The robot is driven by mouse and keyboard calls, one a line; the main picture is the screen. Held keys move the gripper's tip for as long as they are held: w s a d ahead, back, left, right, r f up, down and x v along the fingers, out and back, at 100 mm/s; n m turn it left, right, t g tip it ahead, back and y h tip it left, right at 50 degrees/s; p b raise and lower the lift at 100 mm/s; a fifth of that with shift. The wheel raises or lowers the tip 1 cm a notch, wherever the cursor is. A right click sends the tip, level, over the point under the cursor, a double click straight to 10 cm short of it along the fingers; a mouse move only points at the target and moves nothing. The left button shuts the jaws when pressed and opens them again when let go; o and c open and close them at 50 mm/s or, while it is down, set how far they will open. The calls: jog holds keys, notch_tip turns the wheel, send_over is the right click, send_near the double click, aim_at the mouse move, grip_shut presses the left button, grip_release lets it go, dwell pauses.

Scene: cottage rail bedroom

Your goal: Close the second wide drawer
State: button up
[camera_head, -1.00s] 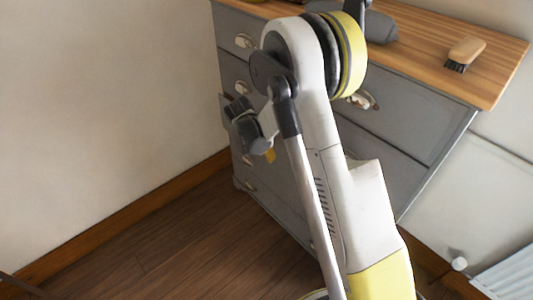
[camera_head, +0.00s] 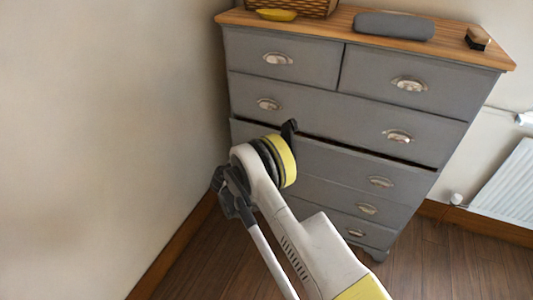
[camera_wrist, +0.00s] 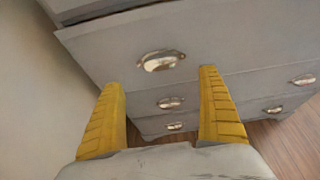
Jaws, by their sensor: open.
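The grey dresser (camera_head: 330,85) stands against the wall. Its second wide drawer (camera_head: 335,160) is slightly out, with a dark gap along its top edge. Its right cup handle (camera_head: 381,181) shows; my arm covers part of its left side. In the wrist view the drawer front (camera_wrist: 225,45) juts out past the fronts below, and its left metal handle (camera_wrist: 161,60) lies ahead between the finger directions. My gripper (camera_wrist: 160,78) has two yellow ribbed fingers, spread apart with nothing between them. No clear contact with the drawer shows. In the head view the fingers are hidden.
The first wide drawer (camera_head: 335,118) above looks shut, as do the lower drawers. A bare wall (camera_head: 100,130) is close on the left. A basket, grey cloth roll (camera_head: 393,25) and brush (camera_head: 478,39) are on top. A radiator (camera_head: 508,195) stands right.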

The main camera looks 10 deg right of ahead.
jog(key=b+x, duration=0.4)
jog(key=x, duration=0.7)
